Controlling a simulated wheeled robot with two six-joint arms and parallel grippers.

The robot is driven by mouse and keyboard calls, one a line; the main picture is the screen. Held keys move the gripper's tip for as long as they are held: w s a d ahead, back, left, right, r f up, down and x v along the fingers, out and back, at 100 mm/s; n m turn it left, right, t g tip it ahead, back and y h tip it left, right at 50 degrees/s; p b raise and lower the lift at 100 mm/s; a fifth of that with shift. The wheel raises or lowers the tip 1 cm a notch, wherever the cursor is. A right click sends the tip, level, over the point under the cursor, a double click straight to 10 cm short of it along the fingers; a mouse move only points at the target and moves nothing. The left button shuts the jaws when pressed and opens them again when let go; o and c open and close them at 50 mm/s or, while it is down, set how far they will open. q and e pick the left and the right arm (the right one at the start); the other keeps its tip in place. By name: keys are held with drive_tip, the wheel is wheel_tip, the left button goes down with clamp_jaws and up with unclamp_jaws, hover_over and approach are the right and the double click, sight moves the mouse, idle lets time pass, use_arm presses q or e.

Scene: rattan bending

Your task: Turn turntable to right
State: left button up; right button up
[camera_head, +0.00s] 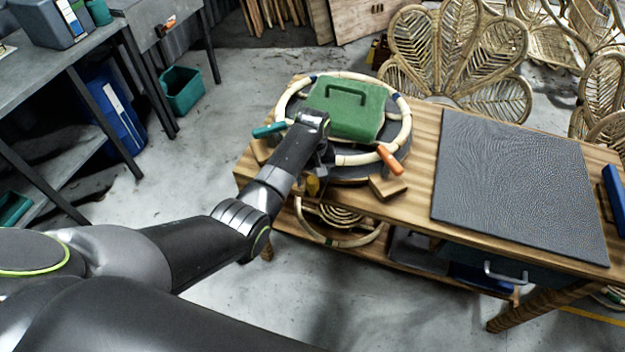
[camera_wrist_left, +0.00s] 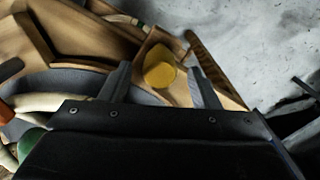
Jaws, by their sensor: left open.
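The round dark turntable (camera_head: 352,176) sits on the left end of the wooden table. A pale rattan ring (camera_head: 405,118) lies on it around a green block with a handle (camera_head: 362,122). My left gripper (camera_head: 316,178) is at the turntable's near side, pointing down, partly hidden by its own wrist. The turntable's grey edge (camera_wrist_left: 52,84) shows left of the fingers. My right gripper is out of view.
A teal-handled clamp (camera_head: 268,130) and an orange-handled one (camera_head: 390,159) are at the ring. Wooden blocks (camera_head: 387,187) stand beside the turntable. A dark textured mat (camera_head: 520,180) covers the table's right part. Coiled rattan (camera_head: 340,214) lies on the lower shelf.

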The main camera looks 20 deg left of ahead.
use_arm(q)
drive_tip(key=shift+f, duration=1.1)
drive_tip(key=shift+c, duration=0.5)
clamp_jaws()
